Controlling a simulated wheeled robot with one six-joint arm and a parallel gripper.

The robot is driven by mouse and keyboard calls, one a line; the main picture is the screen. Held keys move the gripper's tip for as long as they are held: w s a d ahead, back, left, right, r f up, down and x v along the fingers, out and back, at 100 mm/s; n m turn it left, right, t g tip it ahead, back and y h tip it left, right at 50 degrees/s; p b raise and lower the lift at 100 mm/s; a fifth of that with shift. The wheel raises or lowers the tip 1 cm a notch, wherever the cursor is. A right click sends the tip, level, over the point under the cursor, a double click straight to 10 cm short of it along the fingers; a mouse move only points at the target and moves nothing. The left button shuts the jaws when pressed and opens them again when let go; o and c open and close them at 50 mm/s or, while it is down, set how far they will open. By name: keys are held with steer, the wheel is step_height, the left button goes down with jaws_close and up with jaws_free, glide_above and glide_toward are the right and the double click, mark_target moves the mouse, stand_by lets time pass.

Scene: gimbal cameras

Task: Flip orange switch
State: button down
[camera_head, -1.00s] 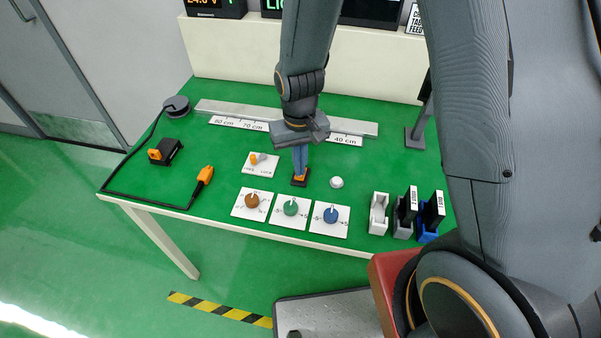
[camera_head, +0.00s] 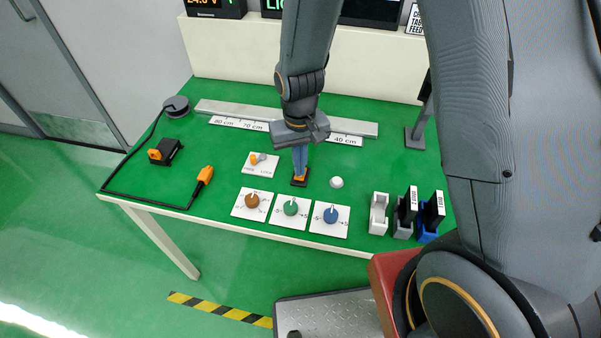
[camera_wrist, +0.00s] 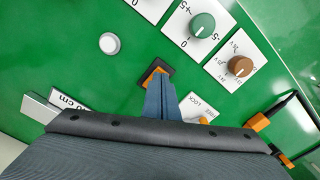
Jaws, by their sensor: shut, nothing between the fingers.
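The orange switch (camera_head: 300,179) sits in a small black base on the green table. In the wrist view its orange part (camera_wrist: 150,77) and dark base show just past my fingertips. My gripper (camera_head: 300,174) points down with its blue-grey fingers shut and empty. The fingertips are right at the switch and hide part of it; I cannot tell whether they touch it. In the wrist view my gripper (camera_wrist: 158,88) covers the near side of the switch.
A lock plate (camera_head: 261,165) with an orange-tipped lever is just left. Brown (camera_head: 252,201), green (camera_head: 291,207) and blue (camera_head: 330,215) knobs stand in front. A white button (camera_head: 336,182) is right. A ruled rail (camera_head: 350,128) lies behind.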

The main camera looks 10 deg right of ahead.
steer(key=shift+f+b, duration=0.4)
steer(key=shift+f, duration=0.35)
stand_by(0.8)
step_height(320, 180, up, 7)
steer(key=p, duration=0.6)
stand_by(0.4)
steer(key=shift+r, duration=0.1)
steer(key=s+d+r+m+b, duration=0.1)
steer(key=s+d+r+b, duration=0.1)
steer(key=d, duration=0.4)
steer(key=s+d+r+m+t+b, duration=0.1)
steer(key=s+d+r+b, duration=0.2)
steer(key=s+d+r, duration=0.2)
step_height(320, 180, up, 2)
steer(key=shift+s+d+r, duration=0.1)
steer(key=shift+s+d, duration=0.2)
steer(key=shift+d, duration=0.55)
